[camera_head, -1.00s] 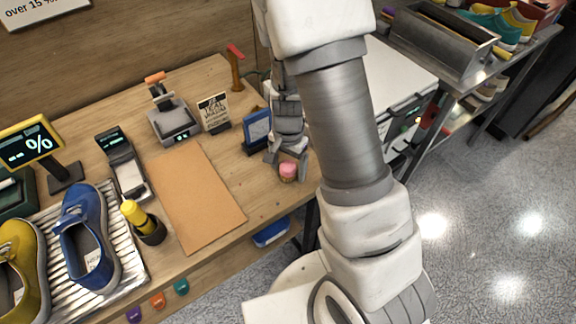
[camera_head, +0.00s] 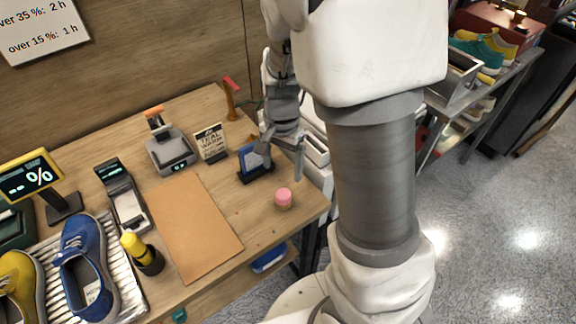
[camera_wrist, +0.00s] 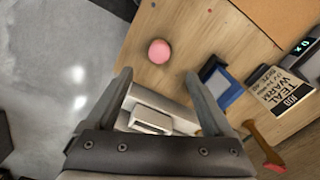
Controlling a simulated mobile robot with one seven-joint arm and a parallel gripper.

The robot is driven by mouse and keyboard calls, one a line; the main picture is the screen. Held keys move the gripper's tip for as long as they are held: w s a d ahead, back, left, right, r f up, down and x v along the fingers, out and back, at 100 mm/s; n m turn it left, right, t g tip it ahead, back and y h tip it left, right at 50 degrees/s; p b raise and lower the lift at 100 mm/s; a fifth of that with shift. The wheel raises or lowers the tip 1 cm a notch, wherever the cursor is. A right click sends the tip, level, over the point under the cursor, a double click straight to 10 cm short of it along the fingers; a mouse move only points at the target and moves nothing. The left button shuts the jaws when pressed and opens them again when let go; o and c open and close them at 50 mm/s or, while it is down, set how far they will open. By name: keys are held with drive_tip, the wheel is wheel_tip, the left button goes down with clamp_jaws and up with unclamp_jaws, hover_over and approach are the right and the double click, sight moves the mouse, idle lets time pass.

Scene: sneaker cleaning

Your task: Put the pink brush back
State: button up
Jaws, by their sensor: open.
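A small round pink-topped piece (camera_head: 283,196) stands upright near the right end of the wooden table. It is the only pink thing I see; its shape does not clearly show whether it is the brush. It also shows in the wrist view as a pink disc (camera_wrist: 159,51) beyond my fingertips. My gripper (camera_head: 282,160) is open and empty, above the table's right end and behind the pink piece in the head view. In the wrist view, both fingers of my gripper (camera_wrist: 157,80) are apart with nothing between them.
A blue-framed stand (camera_head: 254,160) is close to my gripper. A small sign (camera_head: 211,143), an orange-handled device (camera_head: 170,151) and a red-topped wooden tool (camera_head: 231,99) stand behind. A brown mat (camera_head: 195,230) lies bare. A yellow-topped bottle (camera_head: 134,245) and shoes are left.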

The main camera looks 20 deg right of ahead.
drive_tip(key=s+r+n+t, duration=0.2)
drive_tip(key=s+r+n, duration=0.2)
drive_tip(key=s+r, duration=0.3)
drive_tip(key=s+r+n+t, duration=0.3)
drive_tip(key=s+r+n, duration=0.2)
drive_tip(key=r, duration=0.7)
drive_tip(key=shift+s+r+t, duration=0.3)
drive_tip(key=shift+s+r, duration=0.05)
drive_tip(key=shift+s, duration=0.55)
drive_tip(key=shift+d, duration=0.15)
